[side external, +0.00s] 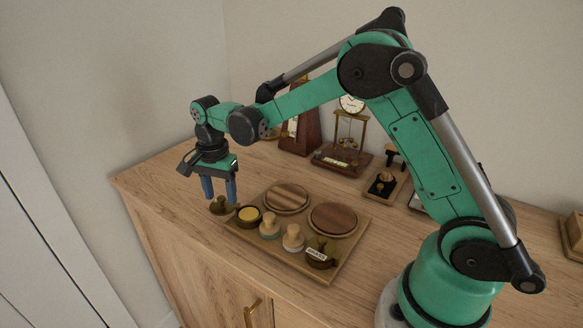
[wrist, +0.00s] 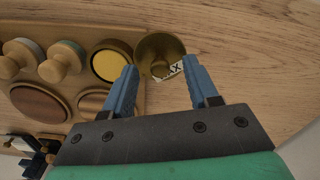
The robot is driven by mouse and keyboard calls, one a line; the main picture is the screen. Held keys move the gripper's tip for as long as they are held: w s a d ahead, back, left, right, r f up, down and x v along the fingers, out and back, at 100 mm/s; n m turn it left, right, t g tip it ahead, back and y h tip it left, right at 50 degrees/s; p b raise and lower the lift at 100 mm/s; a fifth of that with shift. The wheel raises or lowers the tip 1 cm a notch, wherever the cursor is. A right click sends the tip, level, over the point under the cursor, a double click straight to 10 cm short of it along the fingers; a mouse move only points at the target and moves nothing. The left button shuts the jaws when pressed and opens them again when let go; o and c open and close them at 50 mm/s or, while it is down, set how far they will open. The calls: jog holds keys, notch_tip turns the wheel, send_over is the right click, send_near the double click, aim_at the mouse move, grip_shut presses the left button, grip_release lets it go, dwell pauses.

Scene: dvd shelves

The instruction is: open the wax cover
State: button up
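The round brass wax cover (side external: 222,208), with its white WAX label, is off the tin and appears to rest on the wooden top just past the tray's left end. It also shows in the wrist view (wrist: 160,50). The open wax tin (side external: 248,215), dark-rimmed with yellow wax, stands beside it on the tray; the wrist view shows its wax too (wrist: 107,65). My gripper (side external: 219,198) points down at the cover. Its blue fingers are spread, with tips near the cover's two sides in the wrist view (wrist: 160,68). Whether they touch it is unclear.
The wooden tray (side external: 345,273) also holds two round wooden-topped pieces (side external: 287,197), two knobbed stamps (side external: 292,238) and a labelled brass tin (side external: 319,252). A metronome (side external: 302,130) and clock (side external: 349,130) stand behind. The wooden top left of the cover is clear.

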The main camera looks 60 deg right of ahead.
aim_at(222, 198)
jog(key=shift+r, duration=2.8)
jog(key=shift+s+r, duration=0.15)
jog(key=shift+r, duration=0.05)
jog(key=s+r+n+t, duration=0.2)
jog(key=s+n+t, duration=0.5)
jog(key=s+n, duration=0.7)
jog(key=shift+s+a+r+n, duration=0.25)
jog(key=shift+n, duration=0.05)
